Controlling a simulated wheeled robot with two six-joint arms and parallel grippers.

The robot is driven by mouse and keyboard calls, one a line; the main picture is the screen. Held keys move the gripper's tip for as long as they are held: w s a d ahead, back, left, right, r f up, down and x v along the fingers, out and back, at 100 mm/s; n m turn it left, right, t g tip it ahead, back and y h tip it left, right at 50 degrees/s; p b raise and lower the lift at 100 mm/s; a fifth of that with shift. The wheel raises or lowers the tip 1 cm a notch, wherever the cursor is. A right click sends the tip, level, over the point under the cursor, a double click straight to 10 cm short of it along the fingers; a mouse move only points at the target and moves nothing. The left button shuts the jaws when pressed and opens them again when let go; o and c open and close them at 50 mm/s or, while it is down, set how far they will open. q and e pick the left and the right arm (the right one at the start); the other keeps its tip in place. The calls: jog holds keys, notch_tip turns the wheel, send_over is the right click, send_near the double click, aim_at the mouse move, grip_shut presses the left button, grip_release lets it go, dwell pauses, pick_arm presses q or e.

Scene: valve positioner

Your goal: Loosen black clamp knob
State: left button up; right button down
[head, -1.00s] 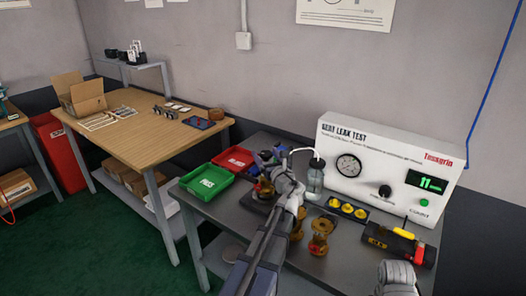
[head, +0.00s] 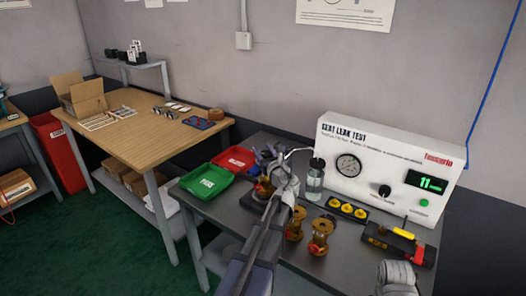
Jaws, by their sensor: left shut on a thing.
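My left gripper (head: 269,158) is at the clamp fixture on the grey test bench, with its arm reaching in from below. Its fingers are closed at the top of the fixture, where the black clamp knob is; the knob itself is hidden behind fingers and wrist. A brass valve with a red part (head: 263,187) sits in the fixture just below the gripper, partly covered by my arm.
Green tray (head: 207,182) and red tray (head: 236,158) stand left of the fixture. Brass valves (head: 319,236) stand in front. A clear bottle (head: 315,178), yellow-capped block (head: 347,208), leak tester (head: 385,160) and black tool case (head: 396,243) fill the right.

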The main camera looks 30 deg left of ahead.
pick_arm(q)
grip_shut()
jog(key=shift+a+n+g+y, duration=0.1)
jog(key=shift+n+g+y, duration=0.75)
jog(key=shift+g, duration=0.35)
jog(key=shift+s+a+n+g+y, duration=0.1)
jog(key=shift+s+n+g+y, duration=0.3)
jog(key=shift+n+g, duration=0.5)
jog(key=o, duration=0.9)
grip_release()
jog(key=v, duration=0.7)
jog(key=shift+d, duration=0.4)
jog(key=shift+s, duration=0.15)
